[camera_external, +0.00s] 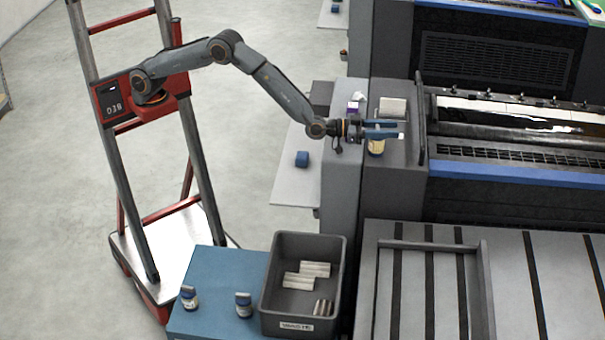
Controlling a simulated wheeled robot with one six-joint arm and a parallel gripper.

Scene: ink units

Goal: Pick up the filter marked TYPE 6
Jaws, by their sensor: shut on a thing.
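My gripper (385,129) reaches over the grey ledge of the printing machine, with its blue fingers pointing right. It is shut on a small cream canister with a yellowish lower band (376,147), which shows just below the near finger. The fingers hide the canister's upper part. I cannot read any TYPE marking on it, and I cannot tell whether its bottom touches the ledge. Several pale cylinders (315,269) lie in the grey bin (345,262); no type marking is legible on them.
A pale ribbed block (392,107) and a small purple-and-white box (353,107) are on the ledge behind my gripper. Two small jars (190,297) (243,305) stand on the blue cabinet (215,270). A blue cube (302,159) sits on the white side shelf (295,185).

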